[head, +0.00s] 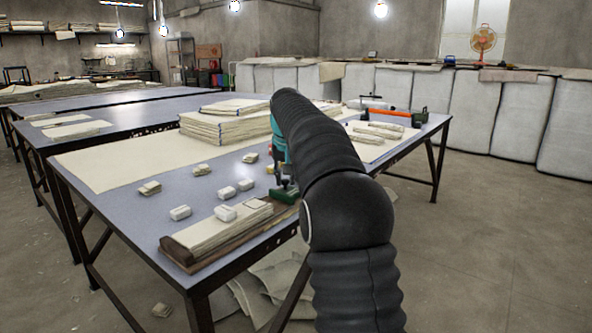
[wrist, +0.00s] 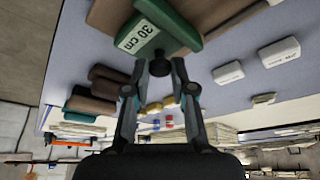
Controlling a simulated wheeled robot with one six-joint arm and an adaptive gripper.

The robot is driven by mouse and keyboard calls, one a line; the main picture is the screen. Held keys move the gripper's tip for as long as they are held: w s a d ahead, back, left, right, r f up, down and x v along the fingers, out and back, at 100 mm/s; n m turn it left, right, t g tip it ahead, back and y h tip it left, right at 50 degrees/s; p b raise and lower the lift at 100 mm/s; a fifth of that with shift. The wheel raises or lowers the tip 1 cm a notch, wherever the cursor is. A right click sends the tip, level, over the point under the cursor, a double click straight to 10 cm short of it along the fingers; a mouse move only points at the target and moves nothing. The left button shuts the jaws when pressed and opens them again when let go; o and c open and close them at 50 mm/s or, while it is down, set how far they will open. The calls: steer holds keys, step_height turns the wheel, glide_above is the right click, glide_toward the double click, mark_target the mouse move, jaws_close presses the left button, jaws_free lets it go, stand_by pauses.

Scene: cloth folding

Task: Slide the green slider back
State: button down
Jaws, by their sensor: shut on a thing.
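The green slider (wrist: 184,28) has a "30 cm" label and a dark round knob (wrist: 159,67) in the wrist view. My gripper (wrist: 160,68) has its fingertips closed around the knob. In the head view the green slider (head: 287,192) shows at the right end of a long brown wooden board (head: 178,253) near the table's front edge. My arm hides part of the slider and most of the gripper there. A flat stack of cream cloth (head: 213,230) lies along the board, left of the slider.
Several small white blocks (head: 224,193) and small folded cloths (head: 150,188) lie behind the board on the blue-grey table (head: 130,215). A large cloth stack (head: 215,126) stands farther back. An orange-and-black tool (head: 392,112) lies at the right rear.

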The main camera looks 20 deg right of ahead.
mark_target(288, 195)
steer(key=shift+w+d, duration=0.1)
steer(key=shift+d, duration=0.05)
steer(key=c, duration=1)
jaws_free()
steer(key=shift+d, duration=0.15)
steer(key=shift+r, duration=0.2)
steer(key=v, duration=1.1)
steer(key=shift+s+r, duration=0.25)
steer(key=shift+a, duration=0.25)
